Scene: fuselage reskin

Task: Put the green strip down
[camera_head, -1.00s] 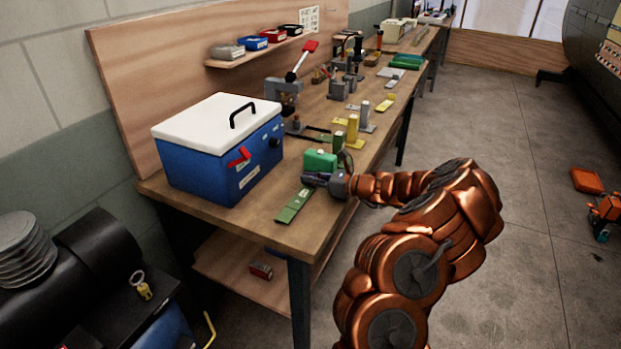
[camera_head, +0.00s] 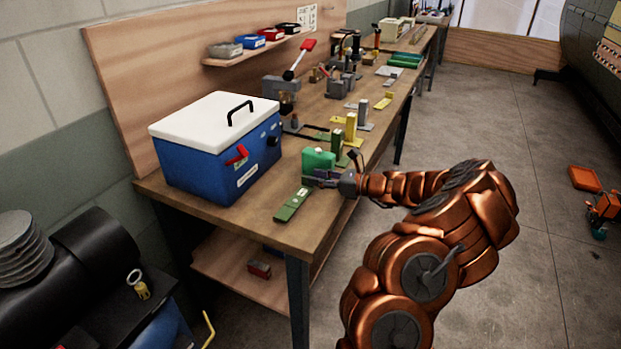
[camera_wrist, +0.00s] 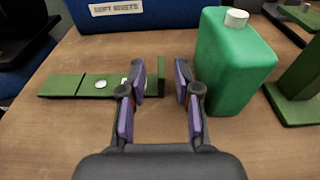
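The green strip (camera_head: 293,204) lies flat on the wooden bench near its front corner. In the wrist view the strip (camera_wrist: 62,86) runs off to the left, with a pale round spot on it. Its right end passes behind my left finger and shows in the gap between the fingers. My gripper (camera_wrist: 158,82) is open, with purple pads apart and nothing gripped between them. In the head view my gripper (camera_head: 318,178) is just right of the strip, low over the bench.
A green canister (camera_wrist: 232,62) stands close to my right finger. A blue cooler (camera_head: 217,160) with a white lid stands behind the strip. Green and yellow upright pieces stand farther along the bench. Bare bench (camera_head: 250,221) shows left of the strip.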

